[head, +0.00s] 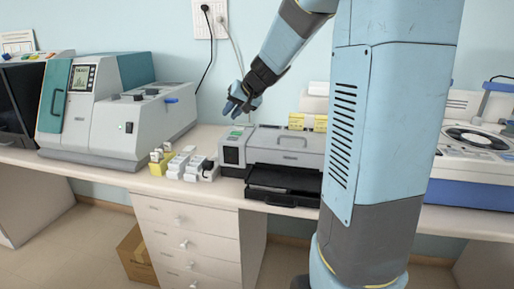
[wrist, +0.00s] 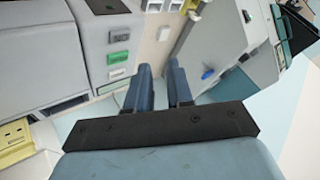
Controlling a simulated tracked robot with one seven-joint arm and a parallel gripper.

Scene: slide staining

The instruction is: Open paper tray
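A grey printer (head: 283,139) stands on the bench, with a control panel with a green display at its left end. The tray is not clearly visible there.
Small white and yellow boxes (head: 183,165) stand left of the printer. A large grey and teal machine (head: 105,105) is farther left. Yellow boxes (head: 308,122) are behind the printer. A white centrifuge-like device (head: 475,140) is at the right. White drawers (head: 185,240) are below the bench.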

